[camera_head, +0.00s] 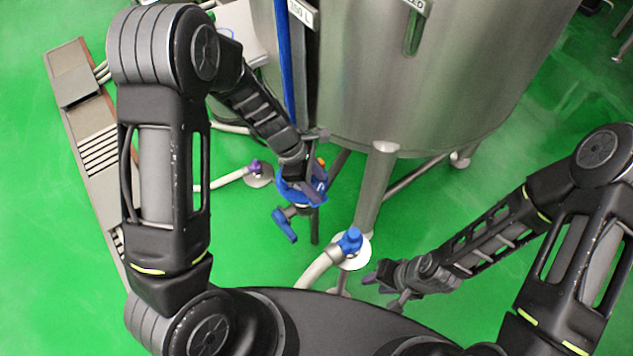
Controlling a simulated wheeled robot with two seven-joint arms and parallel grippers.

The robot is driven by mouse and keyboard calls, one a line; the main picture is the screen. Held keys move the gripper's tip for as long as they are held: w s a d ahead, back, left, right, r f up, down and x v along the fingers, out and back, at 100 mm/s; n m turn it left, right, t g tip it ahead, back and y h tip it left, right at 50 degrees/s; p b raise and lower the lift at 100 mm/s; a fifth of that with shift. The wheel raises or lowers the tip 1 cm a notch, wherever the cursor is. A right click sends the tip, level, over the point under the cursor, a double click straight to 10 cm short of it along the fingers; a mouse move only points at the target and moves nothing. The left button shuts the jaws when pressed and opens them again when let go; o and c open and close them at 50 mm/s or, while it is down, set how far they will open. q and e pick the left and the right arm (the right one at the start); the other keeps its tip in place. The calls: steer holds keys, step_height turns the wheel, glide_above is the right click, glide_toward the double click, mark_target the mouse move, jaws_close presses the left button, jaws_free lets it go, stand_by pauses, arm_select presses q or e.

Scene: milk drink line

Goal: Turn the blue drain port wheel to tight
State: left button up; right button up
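The blue drain port wheel (291,196) is below the steel tank, left of its front leg. My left gripper (314,187) reaches down from above onto the wheel, overlapping it and covering part of it. Whether its fingers are closed on the rim cannot be made out. A blue lever handle (284,225) hangs just below the wheel on a grey fitting. My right gripper (382,290) is low, right of the tank leg, with its fingers apart and nothing seen between them.
The steel tank (440,95) fills the upper middle. Its front leg (376,185) stands right of the wheel. A white hose (314,272) with a blue-handled fitting (350,240) lies near the leg's foot. A purple-handled fitting (257,167) is at left. Green floor is clear at right.

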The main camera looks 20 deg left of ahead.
arm_select(q)
jaws_close()
